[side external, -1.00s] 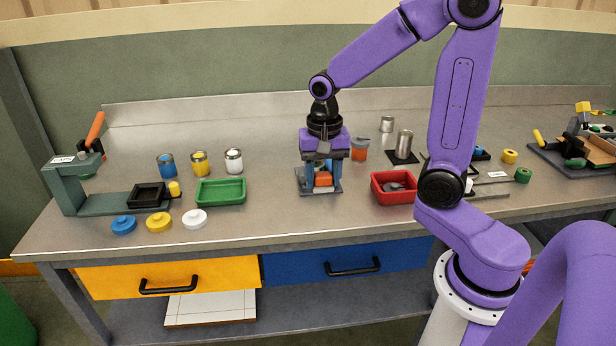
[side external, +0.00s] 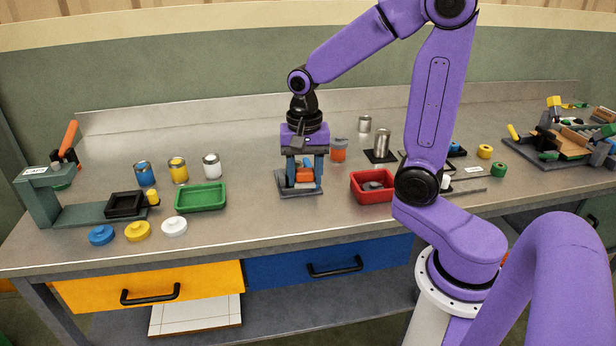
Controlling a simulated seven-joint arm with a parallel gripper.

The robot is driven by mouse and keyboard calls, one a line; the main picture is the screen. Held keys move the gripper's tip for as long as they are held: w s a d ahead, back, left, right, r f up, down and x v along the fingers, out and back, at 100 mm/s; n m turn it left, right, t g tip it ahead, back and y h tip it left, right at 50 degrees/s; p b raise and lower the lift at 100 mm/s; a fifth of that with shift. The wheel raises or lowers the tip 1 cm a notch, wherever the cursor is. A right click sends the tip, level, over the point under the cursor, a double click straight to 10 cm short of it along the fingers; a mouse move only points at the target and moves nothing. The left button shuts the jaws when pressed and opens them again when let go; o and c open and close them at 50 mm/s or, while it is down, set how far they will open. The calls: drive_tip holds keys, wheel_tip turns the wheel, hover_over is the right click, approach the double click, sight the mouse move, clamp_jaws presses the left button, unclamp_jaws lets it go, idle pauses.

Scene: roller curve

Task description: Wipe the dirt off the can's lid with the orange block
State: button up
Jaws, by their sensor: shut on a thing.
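My gripper (side external: 305,180) is shut on the orange block (side external: 304,175), with one blue finger on each side. It holds the block just above a grey plate (side external: 299,192) near the middle of the bench; whether they touch is hard to tell. A silver can (side external: 382,143) stands upright on a black pad (side external: 370,158) to the right of my gripper. A smaller silver can (side external: 364,124) stands behind it. Which can has the dirty lid is not clear, and no dirt is discernible at this size.
A grey-and-orange container (side external: 338,150) stands close to the right of my gripper. A red tray (side external: 356,200) is in front of the black pad. A green tray (side external: 201,207) and blue (side external: 145,176), yellow (side external: 179,172) and white (side external: 212,168) cans are left. Bare bench lies behind.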

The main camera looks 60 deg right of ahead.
drive_tip(key=w+d+r+m, duration=0.1)
drive_tip(key=w+d+m, duration=0.4)
drive_tip(key=w+m, duration=0.15)
drive_tip(key=m, duration=1)
hover_over(302, 164)
drive_tip(key=shift+s+d+f, duration=0.15)
drive_tip(key=shift+s+f, duration=0.05)
drive_tip(key=shift+f, duration=1.3)
drive_tip(key=shift+s+d+f, duration=0.1)
drive_tip(key=shift+s+f, duration=0.05)
drive_tip(key=shift+f, duration=1.3)
drive_tip(key=shift+w+a+f, duration=0.35)
drive_tip(key=shift+f, duration=0.3)
drive_tip(key=shift+c, duration=0.9)
drive_tip(key=shift+w+a, duration=1.7)
drive_tip(key=shift+s+d, duration=1.95)
drive_tip(key=shift+d, duration=0.05)
drive_tip(key=shift+s+d+r, duration=0.1)
wheel_tip(302, 164, up, 8)
